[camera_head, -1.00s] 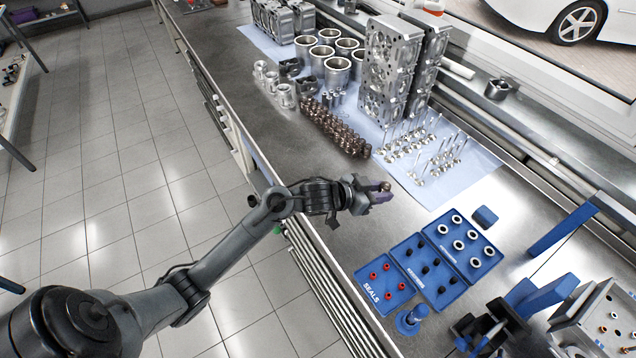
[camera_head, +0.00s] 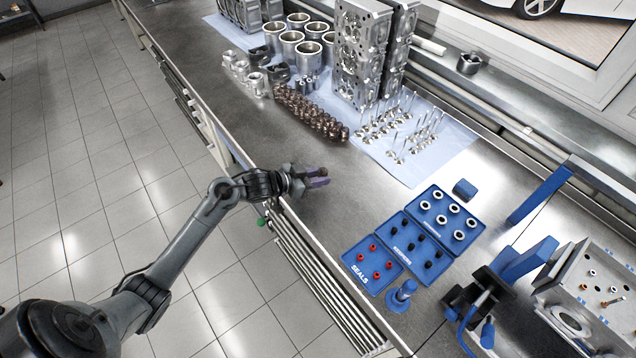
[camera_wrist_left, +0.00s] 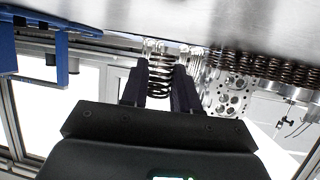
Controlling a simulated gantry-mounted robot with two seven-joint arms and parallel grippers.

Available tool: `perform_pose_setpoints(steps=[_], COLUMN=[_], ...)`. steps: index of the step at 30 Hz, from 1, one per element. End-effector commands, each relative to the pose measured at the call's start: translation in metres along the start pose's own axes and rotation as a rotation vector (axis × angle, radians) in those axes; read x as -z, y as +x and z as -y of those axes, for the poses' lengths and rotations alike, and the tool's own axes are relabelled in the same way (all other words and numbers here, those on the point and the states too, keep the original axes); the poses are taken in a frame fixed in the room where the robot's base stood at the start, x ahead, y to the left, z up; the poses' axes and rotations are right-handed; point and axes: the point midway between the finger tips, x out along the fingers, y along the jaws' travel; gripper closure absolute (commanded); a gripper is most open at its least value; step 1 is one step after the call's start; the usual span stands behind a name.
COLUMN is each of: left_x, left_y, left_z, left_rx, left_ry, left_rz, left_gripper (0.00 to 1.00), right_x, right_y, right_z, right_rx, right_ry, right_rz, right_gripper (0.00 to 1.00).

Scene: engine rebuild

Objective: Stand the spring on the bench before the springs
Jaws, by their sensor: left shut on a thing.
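My left gripper (camera_head: 318,177) is over the front part of the metal bench (camera_head: 330,222), in front of the rows of springs. In the left wrist view, the gripper (camera_wrist_left: 160,88) is shut on a dark coil spring (camera_wrist_left: 160,74) between its two fingers. The spring's far end is close to the bench surface (camera_wrist_left: 190,12); I cannot tell whether it touches. In the head view the held spring is hidden or too small to make out. The standing springs (camera_head: 311,110) form dark brown rows on the bench, and they also show in the left wrist view (camera_wrist_left: 270,68).
Valves (camera_head: 400,132) stand on the pale blue sheet behind the springs. Blue trays of seals (camera_head: 372,263) and other small parts lie to the right. Cylinder liners (camera_head: 292,42) and cylinder heads (camera_head: 362,50) stand farther back. Bare bench lies between springs and trays.

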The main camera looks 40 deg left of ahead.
Motion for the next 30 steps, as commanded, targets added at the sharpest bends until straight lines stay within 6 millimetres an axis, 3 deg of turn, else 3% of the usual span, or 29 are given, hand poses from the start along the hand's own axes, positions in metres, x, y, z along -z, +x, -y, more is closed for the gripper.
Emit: perform_pose_setpoints(steps=[6, 19, 20, 24, 30], left_x=[-0.026, -0.030, -0.030, -0.030, -0.029], left_y=[0.011, 0.013, 0.012, 0.012, 0.012], left_z=[0.000, -0.001, 0.000, 0.000, 0.000], left_rx=[0.000, 0.000, 0.000, 0.000, 0.000], left_ry=[-0.002, -0.001, 0.000, 0.000, 0.000], left_rz=[0.001, 0.001, 0.001, 0.001, 0.001], left_gripper=[1.00, 1.00, 0.67, 0.46, 0.45], right_x=[-0.001, -0.002, -0.002, -0.002, -0.002], right_y=[0.006, 0.006, 0.006, 0.006, 0.006], right_z=[0.001, 0.001, 0.001, 0.001, -0.001], right_rx=[0.004, 0.004, 0.004, 0.001, -0.003], right_ry=[0.005, 0.005, 0.005, 0.001, -0.004], right_rz=[-0.001, 0.000, 0.000, 0.000, 0.001], right_gripper=[0.46, 0.46, 0.46, 0.46, 0.46])
